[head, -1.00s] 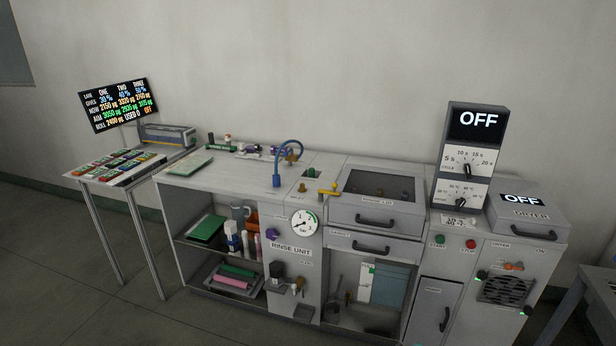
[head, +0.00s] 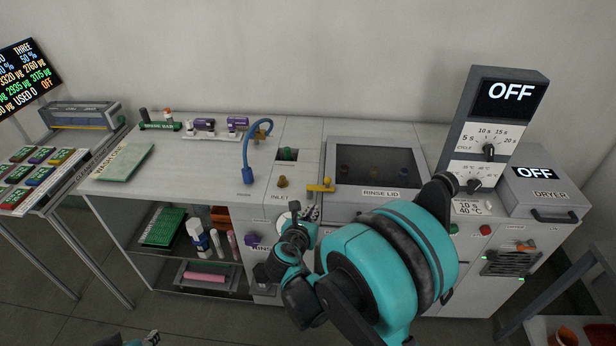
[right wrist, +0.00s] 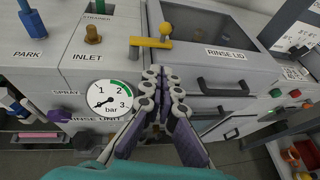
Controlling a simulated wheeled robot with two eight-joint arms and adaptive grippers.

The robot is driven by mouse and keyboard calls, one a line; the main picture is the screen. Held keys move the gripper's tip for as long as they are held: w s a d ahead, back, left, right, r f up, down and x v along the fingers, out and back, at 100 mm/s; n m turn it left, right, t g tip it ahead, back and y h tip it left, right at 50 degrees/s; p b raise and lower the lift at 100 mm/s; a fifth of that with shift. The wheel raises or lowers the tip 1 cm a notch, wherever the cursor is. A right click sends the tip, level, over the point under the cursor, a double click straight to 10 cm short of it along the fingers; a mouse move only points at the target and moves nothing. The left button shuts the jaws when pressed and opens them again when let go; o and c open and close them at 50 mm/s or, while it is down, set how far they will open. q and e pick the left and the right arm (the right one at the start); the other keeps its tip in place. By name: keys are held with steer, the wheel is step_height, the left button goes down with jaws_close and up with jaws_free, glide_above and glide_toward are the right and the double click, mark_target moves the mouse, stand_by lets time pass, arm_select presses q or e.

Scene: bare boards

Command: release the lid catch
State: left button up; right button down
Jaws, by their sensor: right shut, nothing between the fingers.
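The rinse lid (head: 378,165) is a dark window in a grey frame, lying shut on the bench. A yellow lever (head: 320,187) with a round knob sits at its left edge. It also shows in the right wrist view (right wrist: 150,42), lying across towards the lid; I take it as the catch. My right gripper (right wrist: 163,74) is shut and empty, fingers together, in front of the bench face just below the lever and apart from it.
A pressure gauge (right wrist: 108,97) is left of my right fingers, and the lid handle (right wrist: 222,88) is to their right. A brass inlet knob (right wrist: 93,35) and blue hose (head: 247,160) stand left of the lever. The dryer (head: 545,185) is at the right.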

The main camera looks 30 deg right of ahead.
steer(key=b, duration=0.3)
glide_toward(324, 189)
steer(key=w+d, duration=0.3)
steer(key=d, duration=0.1)
steer(key=shift+w+d, duration=0.25)
steer(key=shift+d, duration=0.05)
